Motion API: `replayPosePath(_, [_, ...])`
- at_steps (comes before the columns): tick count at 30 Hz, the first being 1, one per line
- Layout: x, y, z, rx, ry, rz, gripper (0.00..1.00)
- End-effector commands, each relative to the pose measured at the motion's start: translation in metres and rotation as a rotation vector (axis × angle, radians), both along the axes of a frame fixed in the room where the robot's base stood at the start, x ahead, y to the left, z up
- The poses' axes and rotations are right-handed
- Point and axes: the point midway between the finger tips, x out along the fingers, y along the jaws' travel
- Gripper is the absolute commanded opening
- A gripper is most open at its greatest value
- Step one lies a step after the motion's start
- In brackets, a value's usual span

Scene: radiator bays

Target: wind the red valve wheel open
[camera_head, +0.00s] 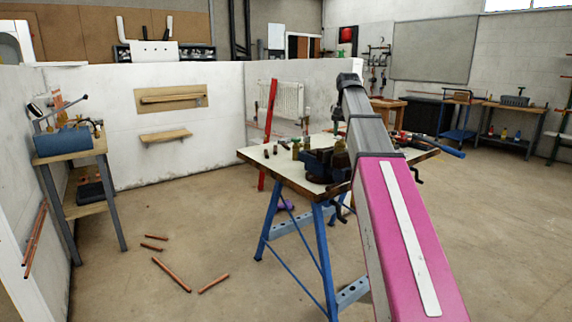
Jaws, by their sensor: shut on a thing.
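I cannot make out a red valve wheel in the head view. My arm, pink and grey, rises from the bottom right and covers part of the workbench and the wall behind it. The arm's dark far end stands in front of the right end of the white partition. My gripper's fingers do not show there, and whatever they hold is hidden. A white radiator (288,101) hangs on the back partition, left of my arm's end.
A workbench (290,173) with blue legs, a vise and small tools stands in front of the radiator. A red post (267,135) stands behind it. Copper pipes (172,275) lie on the floor at left. A side bench (68,150) stands left. The right floor is clear.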

Motion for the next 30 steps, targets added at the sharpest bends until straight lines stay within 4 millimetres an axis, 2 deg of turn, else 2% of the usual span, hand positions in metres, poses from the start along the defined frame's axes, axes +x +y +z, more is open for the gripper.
replayPosePath(1, [-0.0009, -0.0001, -0.0002, -0.004, 0.005, 0.132, 0.19])
replayPosePath(9, [-0.0015, -0.0004, -0.0004, -0.006, 0.009, 0.393, 0.19])
replayPosePath(18, [-0.0013, -0.0005, -0.0004, -0.007, 0.01, 0.435, 0.19])
replayPosePath(19, [-0.0013, -0.0005, -0.0004, -0.007, 0.01, 0.435, 0.52])
replayPosePath(21, [-0.0013, -0.0006, -0.0003, -0.007, 0.01, 0.434, 0.68])
replayPosePath(30, [-0.0017, -0.001, -0.0002, -0.008, 0.01, 0.415, 0.68])
